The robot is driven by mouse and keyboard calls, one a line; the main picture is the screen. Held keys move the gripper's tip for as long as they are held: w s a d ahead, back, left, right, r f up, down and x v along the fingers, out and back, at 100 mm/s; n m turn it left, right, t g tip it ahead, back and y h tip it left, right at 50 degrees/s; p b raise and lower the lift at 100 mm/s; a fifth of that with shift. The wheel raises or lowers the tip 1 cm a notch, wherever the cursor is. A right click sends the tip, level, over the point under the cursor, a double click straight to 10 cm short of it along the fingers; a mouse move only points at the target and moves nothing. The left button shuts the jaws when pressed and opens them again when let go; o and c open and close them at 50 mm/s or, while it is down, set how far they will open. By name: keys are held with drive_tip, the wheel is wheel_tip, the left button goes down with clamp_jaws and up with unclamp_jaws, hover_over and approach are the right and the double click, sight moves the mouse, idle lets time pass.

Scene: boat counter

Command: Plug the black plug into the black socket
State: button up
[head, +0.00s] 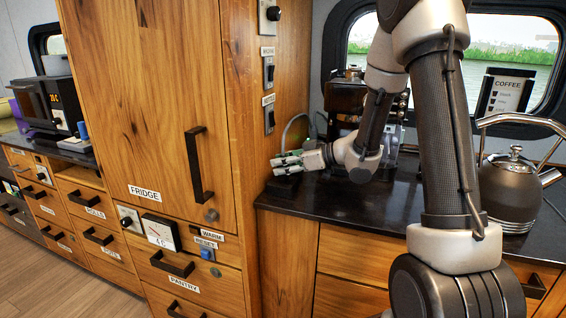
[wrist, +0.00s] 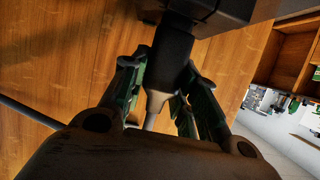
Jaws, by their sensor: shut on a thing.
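My gripper (head: 291,162) is low over the dark counter, beside the wooden cabinet side in the head view. In the wrist view my gripper (wrist: 165,76) is shut on the black plug (wrist: 171,50), one finger on each side. The plug's grey cable end (wrist: 157,103) points back toward my palm. The plug's far end meets or overlaps a black box (wrist: 222,10), which looks like the black socket. I cannot tell how deep the plug sits, as its front end is hidden. In the head view the plug is too small to make out.
A grey cable (head: 291,123) arches behind my gripper. A coffee machine (head: 345,98) stands close behind my wrist. A kettle (head: 513,190) stands at the right. The cabinet side with switches (head: 269,72) rises left of my gripper. The front counter (head: 350,207) is clear.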

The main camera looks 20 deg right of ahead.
drive_tip(key=shift+f, duration=0.35)
drive_tip(key=o, duration=1.1)
drive_tip(key=v, duration=1.2)
